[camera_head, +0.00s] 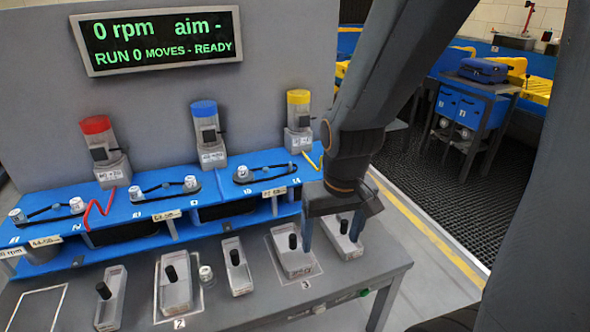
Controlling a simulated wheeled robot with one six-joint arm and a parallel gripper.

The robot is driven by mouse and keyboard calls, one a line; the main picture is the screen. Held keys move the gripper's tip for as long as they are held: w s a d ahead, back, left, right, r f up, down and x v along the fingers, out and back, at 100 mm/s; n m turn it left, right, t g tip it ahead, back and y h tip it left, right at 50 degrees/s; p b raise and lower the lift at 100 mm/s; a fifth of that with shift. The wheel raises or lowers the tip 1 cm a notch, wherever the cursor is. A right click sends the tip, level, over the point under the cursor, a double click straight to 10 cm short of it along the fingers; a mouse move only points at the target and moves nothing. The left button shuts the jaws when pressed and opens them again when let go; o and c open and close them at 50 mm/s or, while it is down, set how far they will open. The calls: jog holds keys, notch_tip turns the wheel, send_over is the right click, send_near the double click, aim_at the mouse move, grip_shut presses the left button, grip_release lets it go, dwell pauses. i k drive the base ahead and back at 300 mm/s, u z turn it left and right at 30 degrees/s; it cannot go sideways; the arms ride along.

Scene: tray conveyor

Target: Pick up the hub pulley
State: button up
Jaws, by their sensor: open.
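I cannot tell for certain which part is the hub pulley. A small silver-and-white round part (206,276) stands on the grey bench, between two grey blocks with black knobs. Similar small pulleys with black belts sit on the blue deck, one at the left end (17,216) and one near the middle (191,184). My gripper (333,236) points down at the right of the bench, open. Its fingers are on either side of a grey block with a black knob (345,245). I cannot tell whether they touch it. My arm hides the deck's right end.
Several grey blocks with black knobs (110,300) line the bench (240,310). Red-, blue- and yellow-capped units (208,130) stand behind the blue deck (110,215). A screen (155,40) reads 0 rpm. A yellow floor line (430,230) runs right of the bench.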

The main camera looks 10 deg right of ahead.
aim_at(208, 278)
jog(key=k, duration=0.5)
jog(key=u, duration=0.85)
jog(key=i, duration=0.75)
jog(key=z, duration=1.1)
